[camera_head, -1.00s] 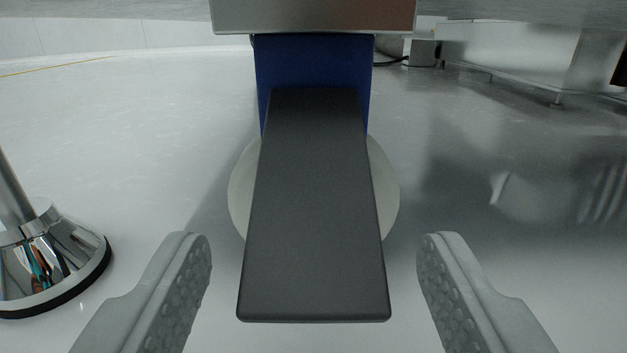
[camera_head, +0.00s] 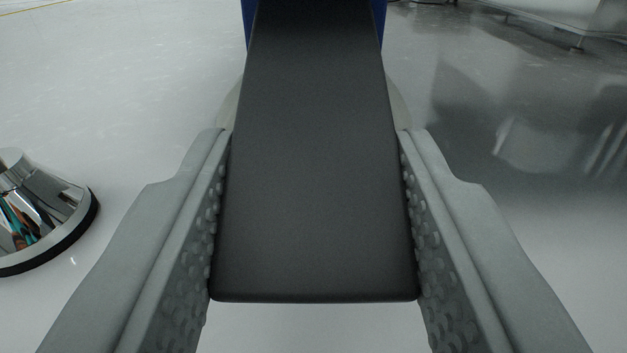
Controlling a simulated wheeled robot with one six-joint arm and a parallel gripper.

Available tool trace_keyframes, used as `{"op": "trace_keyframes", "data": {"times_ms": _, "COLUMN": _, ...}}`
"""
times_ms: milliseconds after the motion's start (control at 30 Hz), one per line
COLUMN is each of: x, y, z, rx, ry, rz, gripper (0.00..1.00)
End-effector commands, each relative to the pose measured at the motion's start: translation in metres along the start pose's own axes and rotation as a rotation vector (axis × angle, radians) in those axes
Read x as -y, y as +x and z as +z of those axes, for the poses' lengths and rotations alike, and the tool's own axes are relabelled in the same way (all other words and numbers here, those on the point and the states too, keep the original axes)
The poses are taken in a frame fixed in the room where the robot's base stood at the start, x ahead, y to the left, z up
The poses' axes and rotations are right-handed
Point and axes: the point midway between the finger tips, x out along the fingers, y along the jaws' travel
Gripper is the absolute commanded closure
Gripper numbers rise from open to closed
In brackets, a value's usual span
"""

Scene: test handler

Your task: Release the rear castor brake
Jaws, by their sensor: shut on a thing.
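The castor's brake pedal (camera_head: 315,180) is a flat dark grey lever that reaches toward me through the middle of the view. It joins a blue castor housing (camera_head: 250,25) at the top edge. The pale castor wheel (camera_head: 398,105) shows only as slivers on both sides behind the lever. My gripper (camera_head: 314,150) is shut on the pedal, with one grey textured finger against each long side. The pedal's near end lies between the fingers. The rest of the castor is hidden behind the pedal or out of frame.
A chrome foot with a black rim (camera_head: 45,215) stands on the floor at the left. A metal cabinet on short legs (camera_head: 570,15) is at the top right. The glossy pale floor (camera_head: 120,100) around the pedal is clear.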

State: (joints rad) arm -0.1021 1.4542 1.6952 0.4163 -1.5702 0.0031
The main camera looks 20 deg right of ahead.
Motion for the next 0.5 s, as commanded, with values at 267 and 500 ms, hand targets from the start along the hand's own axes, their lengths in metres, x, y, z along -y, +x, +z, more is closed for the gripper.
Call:
{"op": "trace_keyframes", "data": {"times_ms": 267, "x": 0.0, "y": -0.002, "z": -0.013, "rx": 0.132, "ry": 0.001, "rz": 0.0, "gripper": 1.0}}
{"op": "trace_keyframes", "data": {"times_ms": 500, "x": 0.0, "y": -0.004, "z": -0.025, "rx": 0.27, "ry": 0.001, "rz": 0.0, "gripper": 1.0}}
